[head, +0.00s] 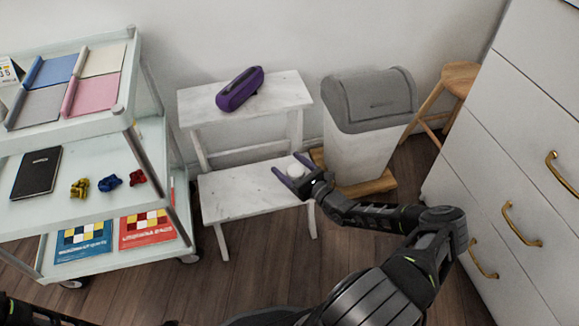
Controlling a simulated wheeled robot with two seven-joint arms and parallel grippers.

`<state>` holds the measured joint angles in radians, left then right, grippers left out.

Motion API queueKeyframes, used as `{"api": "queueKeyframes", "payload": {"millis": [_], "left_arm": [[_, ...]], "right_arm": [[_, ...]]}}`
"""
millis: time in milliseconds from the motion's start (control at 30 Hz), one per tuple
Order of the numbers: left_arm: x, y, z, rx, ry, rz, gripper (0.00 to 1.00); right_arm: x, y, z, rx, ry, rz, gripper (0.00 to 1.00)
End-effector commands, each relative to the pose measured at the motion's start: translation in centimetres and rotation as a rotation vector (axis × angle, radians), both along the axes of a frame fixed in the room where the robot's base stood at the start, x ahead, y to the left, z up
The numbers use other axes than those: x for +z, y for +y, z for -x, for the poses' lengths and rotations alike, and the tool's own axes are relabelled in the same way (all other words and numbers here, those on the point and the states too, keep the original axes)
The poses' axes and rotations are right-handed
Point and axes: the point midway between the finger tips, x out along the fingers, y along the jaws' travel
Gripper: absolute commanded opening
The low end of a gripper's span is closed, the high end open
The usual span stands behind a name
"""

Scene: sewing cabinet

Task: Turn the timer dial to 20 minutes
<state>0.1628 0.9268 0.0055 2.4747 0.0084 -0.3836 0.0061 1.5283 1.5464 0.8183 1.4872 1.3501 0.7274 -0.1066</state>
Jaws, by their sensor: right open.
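A small white round thing (295,171), which looks like the timer dial, is at the right end of the lower step of a white step stool (235,194). My right gripper (292,170) is open, with one purple-tipped finger on each side of it. I cannot tell whether the fingers touch it. Its markings are too small to read. My left gripper is not in view.
A purple case (240,89) lies on the stool's top step. A grey-lidded bin (364,135) stands close behind my right gripper. A shelf cart (95,141) stands left, drawers (515,150) right, and a wooden stool (459,80) behind.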

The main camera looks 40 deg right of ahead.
Motion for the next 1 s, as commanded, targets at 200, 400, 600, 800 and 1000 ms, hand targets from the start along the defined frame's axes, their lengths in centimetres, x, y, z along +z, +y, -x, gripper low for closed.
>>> {"api": "queueKeyframes", "payload": {"millis": [200,400,600,800,1000], "left_arm": [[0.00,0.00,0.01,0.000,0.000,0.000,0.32],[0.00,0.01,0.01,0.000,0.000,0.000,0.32],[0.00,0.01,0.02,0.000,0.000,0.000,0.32],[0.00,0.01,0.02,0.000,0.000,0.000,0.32],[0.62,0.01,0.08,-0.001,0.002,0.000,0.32]], "right_arm": [[0.00,0.00,0.03,0.000,0.000,0.000,0.63],[-0.01,-0.01,0.04,0.000,0.000,0.000,0.46],[-0.02,-0.02,0.05,0.000,0.000,0.000,0.30],[-0.02,-0.03,0.06,0.000,0.000,0.000,0.15],[0.16,-0.07,0.06,-0.013,0.001,-0.003,0.15]]}}
